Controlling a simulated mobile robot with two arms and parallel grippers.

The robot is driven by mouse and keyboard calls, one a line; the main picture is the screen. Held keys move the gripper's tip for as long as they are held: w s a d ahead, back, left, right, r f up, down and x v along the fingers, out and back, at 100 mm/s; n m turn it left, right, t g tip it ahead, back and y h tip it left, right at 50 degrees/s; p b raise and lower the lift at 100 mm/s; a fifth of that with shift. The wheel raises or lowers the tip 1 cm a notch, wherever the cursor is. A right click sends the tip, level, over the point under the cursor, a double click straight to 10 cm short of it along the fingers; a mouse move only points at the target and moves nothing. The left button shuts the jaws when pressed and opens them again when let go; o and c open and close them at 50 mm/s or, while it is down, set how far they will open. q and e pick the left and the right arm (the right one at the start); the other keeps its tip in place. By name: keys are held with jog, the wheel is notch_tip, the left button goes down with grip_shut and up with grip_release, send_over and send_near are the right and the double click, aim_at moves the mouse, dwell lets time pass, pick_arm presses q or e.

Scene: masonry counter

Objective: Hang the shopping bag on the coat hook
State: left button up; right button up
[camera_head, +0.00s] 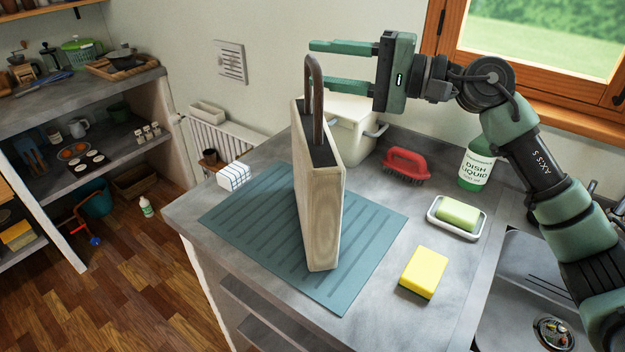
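The shopping bag (322,215) is a tall, narrow beige bag with a dark open top. It stands upright on a teal ribbed mat (265,255) on the counter. Its brown looped handle (317,100) sticks up from the top. My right gripper (320,65) is at the top of the handle, with its fingers pointing left and spread apart. In the picture the top of the loop lies by the fingertips; I cannot tell whether it is between them in depth. The bag stands on the mat, not lifted. My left gripper and the coat hook are not in view.
On the counter are a yellow sponge (423,272), a soap dish (433,222), a red brush (406,162), a dish liquid bottle (476,168), a pale container (350,145) behind the bag and a checked cloth (234,177). A sink (515,290) is at right, shelves at left.

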aim_at(308, 63)
jog(key=p+x, duration=0.2)
jog(key=x, duration=0.2)
jog(key=shift+a+p, duration=0.3)
jog(key=shift+a, duration=0.1)
jog(key=shift+w+a+f, duration=0.1)
jog(key=shift+w+a, duration=0.1)
jog(key=shift+a, duration=0.1)
jog(key=shift+d, duration=0.1)
grip_shut()
dwell(0.6)
